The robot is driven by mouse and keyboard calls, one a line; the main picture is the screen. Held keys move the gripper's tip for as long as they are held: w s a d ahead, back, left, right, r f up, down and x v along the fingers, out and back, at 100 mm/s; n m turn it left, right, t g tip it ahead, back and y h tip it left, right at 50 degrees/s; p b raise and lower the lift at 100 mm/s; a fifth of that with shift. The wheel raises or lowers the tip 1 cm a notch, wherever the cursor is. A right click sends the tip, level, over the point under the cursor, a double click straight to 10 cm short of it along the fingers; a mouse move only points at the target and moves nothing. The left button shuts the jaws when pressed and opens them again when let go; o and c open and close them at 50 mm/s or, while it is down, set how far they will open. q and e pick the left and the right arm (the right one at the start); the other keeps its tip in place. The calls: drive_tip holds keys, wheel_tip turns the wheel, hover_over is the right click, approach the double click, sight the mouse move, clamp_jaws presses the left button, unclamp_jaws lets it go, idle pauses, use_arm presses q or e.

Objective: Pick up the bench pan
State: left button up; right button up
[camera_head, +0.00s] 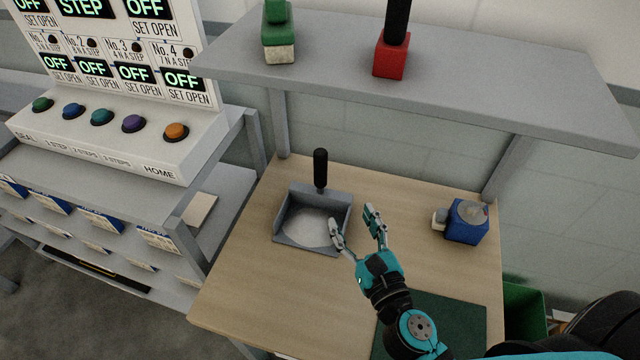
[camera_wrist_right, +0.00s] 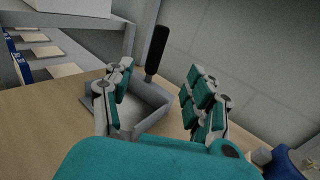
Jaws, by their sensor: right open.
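The bench pan (camera_head: 285,238) is a grey square pan with raised walls and a black upright handle (camera_head: 320,168) at its back edge. It rests on the wooden bench and has a pale round patch inside. My right gripper (camera_head: 353,215) is open and empty just right of the pan, its fingers pointing toward the back of the bench. In the right wrist view the pan (camera_wrist_right: 150,110) and its black handle (camera_wrist_right: 156,52) show between and beyond the open fingers (camera_wrist_right: 160,90). I cannot tell whether a finger touches the pan wall. My left gripper is not in view.
A blue device (camera_head: 466,228) stands on the right of the wooden bench (camera_head: 235,290). A dark green mat (camera_head: 450,320) lies at the front right. A grey shelf (camera_head: 470,90) overhangs the back, holding a green brush-like item (camera_head: 278,38) and a red block (camera_head: 391,58). A button panel (camera_head: 120,130) stands left.

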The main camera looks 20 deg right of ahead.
drive_tip(key=p, duration=0.4)
approach(323, 166)
drive_tip(key=w, duration=0.5)
drive_tip(key=shift+r, duration=0.1)
drive_tip(key=shift+w+a+f+p, duration=0.1)
drive_tip(key=shift+w+p, duration=0.1)
drive_tip(key=shift+w, duration=1.35)
drive_tip(key=shift+w+a+f+p, duration=0.1)
drive_tip(key=shift+w+f+p, duration=0.1)
drive_tip(key=shift+w, duration=1.4)
drive_tip(key=shift+r, duration=0.1)
drive_tip(key=shift+s, duration=0.1)
drive_tip(key=shift+c, duration=0.9)
clamp_jaws()
